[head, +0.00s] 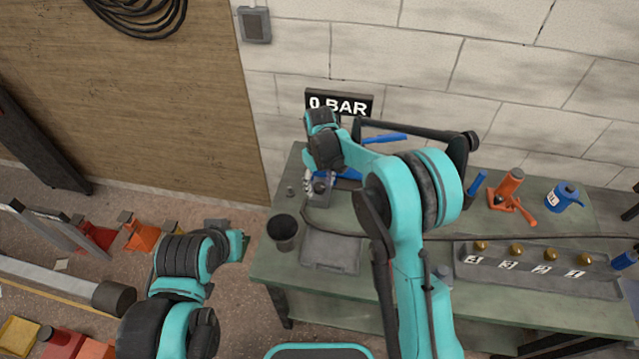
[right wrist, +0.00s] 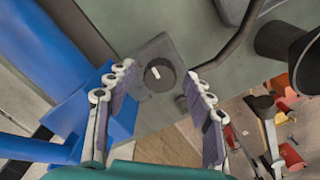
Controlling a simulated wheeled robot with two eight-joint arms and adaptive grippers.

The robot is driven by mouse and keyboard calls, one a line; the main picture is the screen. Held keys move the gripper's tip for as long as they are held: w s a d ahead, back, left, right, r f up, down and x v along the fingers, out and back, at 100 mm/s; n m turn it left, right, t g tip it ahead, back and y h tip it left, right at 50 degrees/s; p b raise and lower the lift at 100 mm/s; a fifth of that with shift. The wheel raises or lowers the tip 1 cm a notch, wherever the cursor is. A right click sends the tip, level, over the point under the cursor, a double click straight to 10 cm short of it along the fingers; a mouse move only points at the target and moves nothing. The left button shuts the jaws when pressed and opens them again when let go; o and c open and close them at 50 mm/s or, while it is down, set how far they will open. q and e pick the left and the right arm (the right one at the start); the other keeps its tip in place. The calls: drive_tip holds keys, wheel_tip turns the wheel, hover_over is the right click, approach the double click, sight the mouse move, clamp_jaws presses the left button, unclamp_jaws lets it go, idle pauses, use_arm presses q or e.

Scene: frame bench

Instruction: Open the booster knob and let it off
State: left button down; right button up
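A dark round knob (right wrist: 159,73) with a white mark sits on a grey plate (right wrist: 150,48), seen in the right wrist view. In the head view the knob (head: 320,187) is small, beside my right gripper (head: 313,182) at the bench's back left. My right gripper is open in the right wrist view (right wrist: 160,75), its fingers apart on either side of the knob. I see no clear contact. A sign (head: 339,104) above reads "0 BAR". My left arm is low at the left, off the bench; its fingers cannot be made out.
Blue parts (right wrist: 65,60) lie close beside the right gripper's left finger. A black cup (head: 282,229) stands at the bench's left edge. A cable (head: 500,237) crosses the green bench. An orange jack (head: 510,190), a blue can (head: 565,196) and a numbered rail (head: 535,275) are at right.

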sight(321, 187)
wheel_tip(321, 187, up, 12)
idle(0.6)
drive_tip(key=s+d+r+m+t, duration=0.4)
drive_tip(key=s+d+r, duration=0.4)
drive_tip(key=s+d, duration=0.4)
drive_tip(key=s+d+f+m+t, duration=0.1)
drive_tip(key=s+d+f, duration=0.1)
drive_tip(key=s, duration=0.4)
drive_tip(key=s+d+f+m+t, duration=0.1)
drive_tip(key=s+d+f+t, duration=0.1)
drive_tip(key=s, duration=0.5)
drive_tip(key=shift+s+d+f+m, duration=0.3)
drive_tip(key=shift+d+f+m, duration=0.1)
drive_tip(key=shift+d+f, duration=0.2)
